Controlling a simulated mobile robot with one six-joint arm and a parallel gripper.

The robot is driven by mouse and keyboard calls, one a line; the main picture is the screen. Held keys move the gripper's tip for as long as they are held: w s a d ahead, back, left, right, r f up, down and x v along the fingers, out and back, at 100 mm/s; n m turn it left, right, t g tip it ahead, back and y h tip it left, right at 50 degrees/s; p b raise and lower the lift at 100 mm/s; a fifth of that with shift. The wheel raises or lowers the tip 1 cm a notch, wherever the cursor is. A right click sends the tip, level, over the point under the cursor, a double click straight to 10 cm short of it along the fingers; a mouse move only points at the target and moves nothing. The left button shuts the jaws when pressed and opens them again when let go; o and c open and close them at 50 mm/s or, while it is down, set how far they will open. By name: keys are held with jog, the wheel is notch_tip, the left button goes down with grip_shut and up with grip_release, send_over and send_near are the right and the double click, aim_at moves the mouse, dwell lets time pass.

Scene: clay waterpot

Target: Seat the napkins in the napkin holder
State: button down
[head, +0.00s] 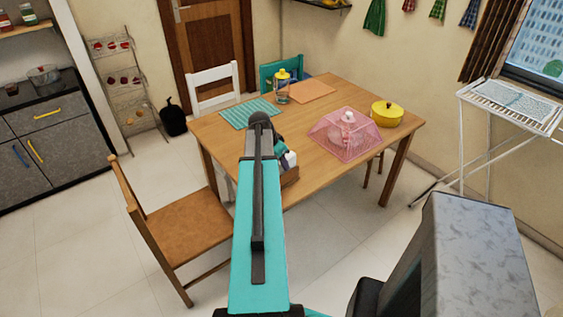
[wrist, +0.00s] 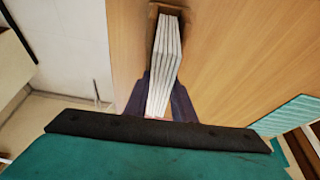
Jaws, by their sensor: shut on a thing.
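The napkins (wrist: 166,62) are a white stack of several thin layers, between the two dark fingers of my gripper (wrist: 161,92) in the wrist view. My gripper is shut on them. A brown wooden napkin holder (wrist: 153,20) shows around the far end of the stack. In the head view the white napkins (head: 290,158) stick up above the brown holder (head: 289,179) near the table's front edge. My arm hides the left side there. I cannot tell how deep the napkins sit in the holder.
The wooden table (head: 330,185) also bears a pink mesh cover (head: 345,137) over a pot, a yellow pot (head: 387,113), a yellow-lidded jar (head: 282,90), a striped green placemat (head: 249,113) and an orange placemat (head: 312,91). A wooden chair (head: 188,228) stands at left.

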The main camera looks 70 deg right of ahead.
jog(key=shift+f, duration=0.2)
jog(key=c, duration=1.5)
grip_release()
jog(key=shift+r, duration=0.25)
jog(key=shift+b+v, duration=1.3)
jog(key=shift+v, duration=4.65)
jog(key=shift+a, duration=0.1)
